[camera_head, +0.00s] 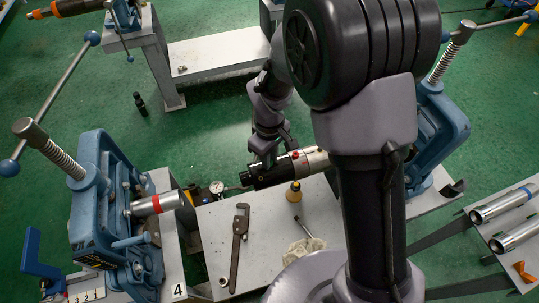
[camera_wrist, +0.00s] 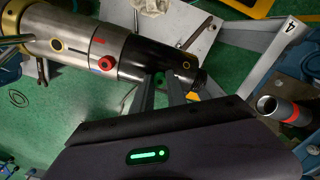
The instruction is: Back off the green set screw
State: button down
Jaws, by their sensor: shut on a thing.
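A cylindrical tool (camera_head: 292,168) with a steel body and black end lies across the middle of the head view. In the wrist view its steel body (camera_wrist: 82,52) carries a red knob (camera_wrist: 106,63) and a yellow-ringed mark. Its black section (camera_wrist: 140,63) has another yellow-ringed mark. My gripper (camera_wrist: 160,76) is at this black section, its narrow fingers shut on a small part there, seemingly a set screw. The fingertips hide that part, and I cannot make out its colour. In the head view my gripper (camera_head: 268,158) meets the tool from above.
A blue vise (camera_head: 88,200) holding a red-banded pipe (camera_head: 155,204) stands at left; another blue vise (camera_head: 440,125) stands at right. Pipes (camera_head: 503,206) lie at right.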

jog(key=shift+s+n, duration=0.1)
jog(key=shift+n, duration=0.7)
jog(key=shift+f, duration=0.1)
jog(key=c, duration=1.3)
grip_release()
jog(key=shift+p, duration=0.3)
notch_tip(320, 180, up, 18)
jog(key=p, duration=0.4)
jog(key=shift+f+p, duration=0.2)
jog(key=shift+p, duration=0.15)
